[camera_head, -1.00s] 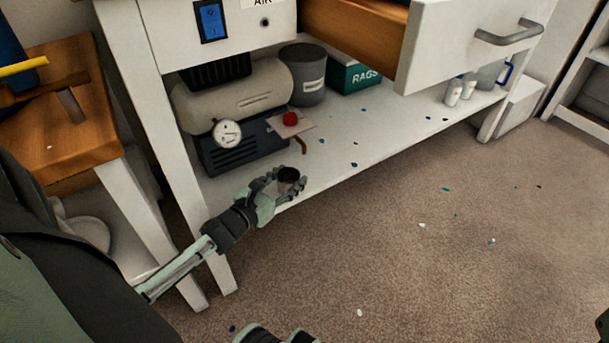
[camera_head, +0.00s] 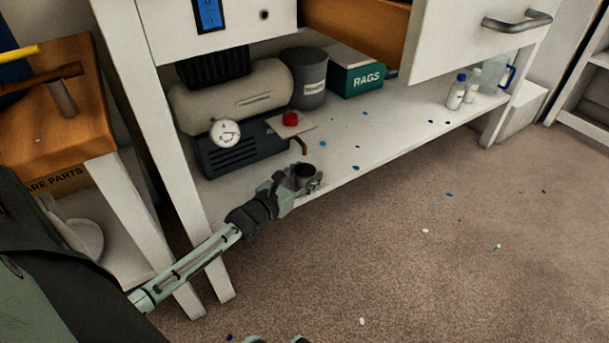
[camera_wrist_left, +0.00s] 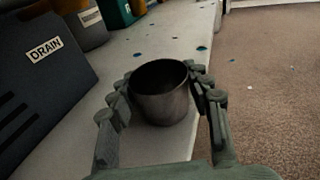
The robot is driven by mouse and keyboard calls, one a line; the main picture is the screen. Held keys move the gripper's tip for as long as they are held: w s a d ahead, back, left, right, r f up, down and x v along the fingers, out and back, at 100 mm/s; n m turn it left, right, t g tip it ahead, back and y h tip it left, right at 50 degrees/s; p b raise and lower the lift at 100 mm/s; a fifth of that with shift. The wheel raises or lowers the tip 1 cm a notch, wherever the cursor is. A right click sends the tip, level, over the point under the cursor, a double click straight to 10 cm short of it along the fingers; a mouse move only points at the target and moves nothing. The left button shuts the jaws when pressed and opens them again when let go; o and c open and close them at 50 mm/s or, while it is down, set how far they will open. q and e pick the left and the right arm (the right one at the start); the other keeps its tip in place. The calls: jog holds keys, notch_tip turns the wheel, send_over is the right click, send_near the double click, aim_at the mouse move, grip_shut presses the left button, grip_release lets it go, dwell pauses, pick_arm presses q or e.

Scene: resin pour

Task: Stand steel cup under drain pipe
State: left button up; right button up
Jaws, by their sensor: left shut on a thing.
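The steel cup (camera_head: 304,172) is a dark grey open-topped cup at the front edge of the low white shelf. My left gripper (camera_head: 300,180) is shut on it. In the left wrist view the cup (camera_wrist_left: 161,92) stands upright between the fingers of the gripper (camera_wrist_left: 165,98), empty as far as I can see. I cannot tell whether its base touches the shelf. The drain pipe (camera_head: 303,145) is a short brown bent pipe with a red knob (camera_head: 290,118) near it, at the compressor's right end, just behind the cup. My right gripper does not clearly show.
The compressor (camera_head: 245,150) has a gauge and a dark base with a DRAIN label (camera_wrist_left: 45,49). A table leg (camera_head: 180,190) is beside my arm.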

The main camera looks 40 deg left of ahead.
pick_arm(q)
jog(key=shift+f, duration=0.2)
jog(key=o, duration=1.2)
jog(key=shift+o, duration=0.2)
